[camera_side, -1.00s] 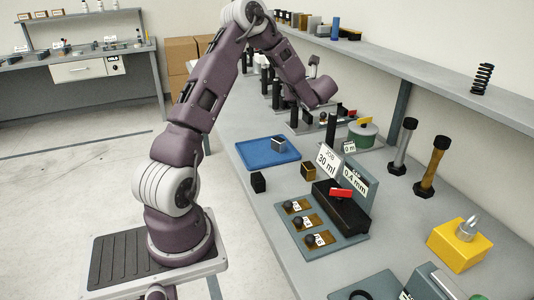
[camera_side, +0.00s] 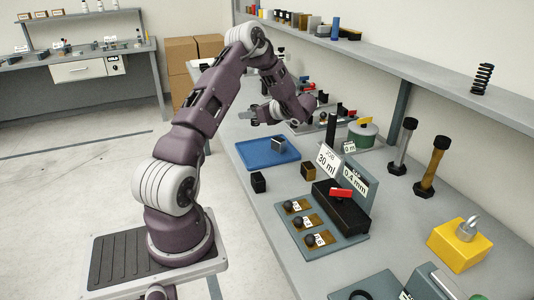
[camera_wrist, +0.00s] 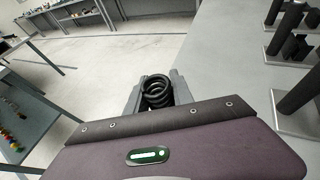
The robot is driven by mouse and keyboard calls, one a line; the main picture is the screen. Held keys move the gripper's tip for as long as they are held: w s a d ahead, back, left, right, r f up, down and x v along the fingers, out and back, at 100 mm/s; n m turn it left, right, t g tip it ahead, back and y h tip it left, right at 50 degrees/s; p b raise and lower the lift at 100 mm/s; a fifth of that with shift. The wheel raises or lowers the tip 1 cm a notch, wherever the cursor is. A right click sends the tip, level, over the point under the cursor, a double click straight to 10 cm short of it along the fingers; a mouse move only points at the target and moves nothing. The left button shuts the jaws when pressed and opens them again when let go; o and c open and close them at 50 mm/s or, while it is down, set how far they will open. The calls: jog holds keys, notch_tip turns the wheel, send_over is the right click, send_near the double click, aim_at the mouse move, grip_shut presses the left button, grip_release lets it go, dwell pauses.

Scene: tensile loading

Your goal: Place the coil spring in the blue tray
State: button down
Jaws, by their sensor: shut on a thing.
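The blue tray (camera_side: 258,158) lies on the bench near its left edge, with a small grey metallic block (camera_side: 279,141) standing on it. My gripper (camera_wrist: 157,92) is shut on a black coil spring (camera_wrist: 157,88), whose round coils show between the two fingers in the wrist view. In the side view my gripper (camera_side: 246,115) is raised beyond the tray, pointing left towards the bench edge; the held spring cannot be made out there. Another black coil spring (camera_side: 482,79) stands upright on the wall shelf.
Dark posts on plates (camera_wrist: 300,95) stand right of my gripper.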

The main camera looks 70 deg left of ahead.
aim_at(251, 152)
notch_tip(251, 152, down, 12)
jog(key=shift+r, duration=0.2)
jog(key=c, duration=1.1)
grip_release()
jog(key=shift+f, duration=0.1)
